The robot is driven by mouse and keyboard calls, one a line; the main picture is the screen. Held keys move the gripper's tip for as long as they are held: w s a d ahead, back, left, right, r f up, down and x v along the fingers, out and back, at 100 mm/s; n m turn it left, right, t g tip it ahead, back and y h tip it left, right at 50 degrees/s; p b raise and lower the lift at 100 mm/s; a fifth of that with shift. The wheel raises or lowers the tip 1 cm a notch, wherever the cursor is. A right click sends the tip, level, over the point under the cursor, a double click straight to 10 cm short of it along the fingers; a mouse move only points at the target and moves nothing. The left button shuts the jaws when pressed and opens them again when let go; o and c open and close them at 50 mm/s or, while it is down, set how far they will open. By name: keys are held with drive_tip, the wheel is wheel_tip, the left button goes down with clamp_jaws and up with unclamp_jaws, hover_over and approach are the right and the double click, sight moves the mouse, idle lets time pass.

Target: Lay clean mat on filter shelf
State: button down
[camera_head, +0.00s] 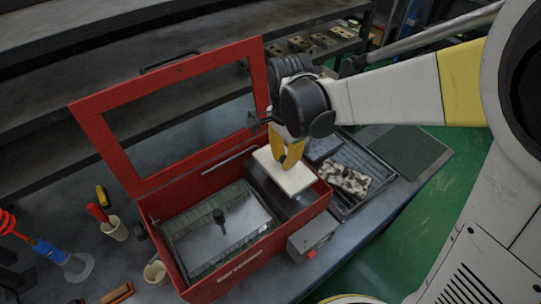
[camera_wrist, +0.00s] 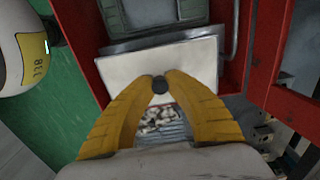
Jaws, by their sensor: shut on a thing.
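The clean mat (camera_head: 283,177) is a flat off-white rectangle. My gripper (camera_head: 289,163) is shut on it, with yellow fingers. The filter shelf is not clearly seen and may be hidden under the mat. A black-speckled mat (camera_head: 345,179) lies on a grey ribbed tray right of the box.
The box's red framed lid (camera_head: 120,148) stands open at the back. A grey panel with a dark knob (camera_head: 220,217) fills the box's left part. Cups (camera_head: 114,229) and tools stand left. A grey unit with a red button (camera_head: 312,238) is at the box's front right.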

sight(285, 176)
drive_tip(key=f, duration=0.3)
drive_tip(key=shift+d+f+b, duration=0.2)
drive_tip(key=shift+d+b, duration=0.1)
drive_tip(key=shift+b, duration=0.1)
drive_tip(key=shift+f+b, duration=0.7)
drive_tip(key=shift+f, duration=1.35)
drive_tip(key=shift+f, duration=0.25)
drive_tip(key=c, duration=1.4)
unclamp_jaws()
drive_tip(key=shift+r, duration=0.1)
